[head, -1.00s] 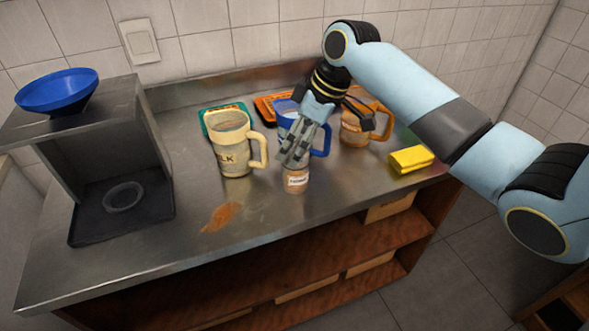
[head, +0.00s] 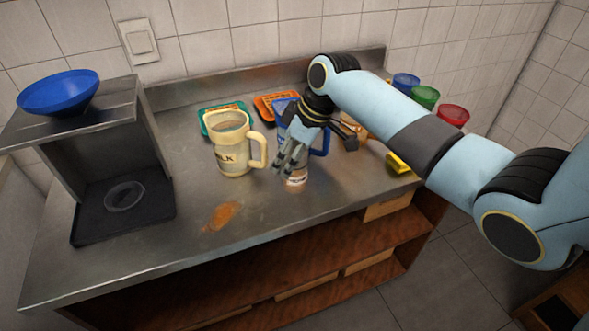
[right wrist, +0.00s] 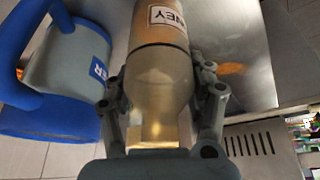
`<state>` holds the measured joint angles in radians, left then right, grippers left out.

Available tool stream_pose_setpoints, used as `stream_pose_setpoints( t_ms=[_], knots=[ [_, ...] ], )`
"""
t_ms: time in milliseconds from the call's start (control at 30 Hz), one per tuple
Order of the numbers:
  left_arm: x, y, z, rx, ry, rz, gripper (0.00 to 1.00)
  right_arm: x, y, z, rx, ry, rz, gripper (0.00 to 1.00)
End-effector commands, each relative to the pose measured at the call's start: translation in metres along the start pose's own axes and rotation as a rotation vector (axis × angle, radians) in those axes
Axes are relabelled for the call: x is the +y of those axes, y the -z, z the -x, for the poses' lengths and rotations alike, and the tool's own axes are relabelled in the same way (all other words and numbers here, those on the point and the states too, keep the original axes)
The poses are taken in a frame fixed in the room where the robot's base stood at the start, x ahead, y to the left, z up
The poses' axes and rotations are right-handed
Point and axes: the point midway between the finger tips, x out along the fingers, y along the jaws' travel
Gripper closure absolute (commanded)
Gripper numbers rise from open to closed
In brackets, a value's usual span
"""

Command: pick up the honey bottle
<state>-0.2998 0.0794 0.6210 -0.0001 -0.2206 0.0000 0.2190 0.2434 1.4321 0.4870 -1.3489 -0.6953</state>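The honey bottle (head: 296,180) stands on the counter, its upper part hidden by my right gripper. In the right wrist view the bottle (right wrist: 160,75) is tan and see-through, with a white label ending in "NEY". My right gripper (head: 286,160) is at the bottle's upper part. In the right wrist view its two fingers (right wrist: 162,105) stand on either side of the bottle's narrowing end, spread open; whether they touch it is hard to tell. My left gripper is out of view.
A cream milk mug (head: 233,150) stands close left of the bottle. A blue mug (head: 321,140) is right behind my gripper. A yellow sponge (head: 398,163) lies right. A dark stand (head: 85,110) with a blue bowl (head: 58,92) is at left. The front counter is mostly clear.

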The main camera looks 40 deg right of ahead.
Motion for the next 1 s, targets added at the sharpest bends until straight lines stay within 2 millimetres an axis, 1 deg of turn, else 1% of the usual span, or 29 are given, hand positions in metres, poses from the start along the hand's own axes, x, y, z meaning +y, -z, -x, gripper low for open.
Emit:
stream_pose_setpoints(
  t_ms=[33, 133, 167, 433, 567, 667, 767, 867, 1000],
  knots=[
    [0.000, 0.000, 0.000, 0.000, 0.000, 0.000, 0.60, 0.000, 0.000, 0.000, -0.001, 0.000, 0.000, 0.73],
    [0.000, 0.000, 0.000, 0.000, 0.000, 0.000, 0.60, 0.000, 0.000, 0.000, -0.001, -0.001, 0.000, 0.86],
    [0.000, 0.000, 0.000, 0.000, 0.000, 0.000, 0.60, 0.000, 0.000, 0.000, -0.001, -0.001, 0.000, 0.87],
    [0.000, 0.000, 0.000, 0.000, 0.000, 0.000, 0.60, 0.001, 0.001, 0.001, 0.000, -0.001, 0.001, 0.88],
    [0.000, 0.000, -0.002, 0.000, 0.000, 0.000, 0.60, 0.001, 0.004, 0.008, 0.002, -0.003, 0.001, 0.88],
    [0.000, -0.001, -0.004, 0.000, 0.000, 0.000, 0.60, 0.001, 0.009, 0.019, 0.003, -0.004, 0.003, 0.88],
    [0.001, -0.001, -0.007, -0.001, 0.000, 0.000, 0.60, 0.002, 0.016, 0.037, 0.004, -0.005, 0.004, 0.88],
    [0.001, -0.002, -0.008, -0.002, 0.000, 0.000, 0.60, -0.006, 0.000, 0.056, -0.003, -0.005, 0.003, 0.88],
    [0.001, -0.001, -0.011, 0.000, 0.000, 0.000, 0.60, -0.018, -0.022, 0.087, -0.004, -0.005, 0.005, 0.88]
  ],
)
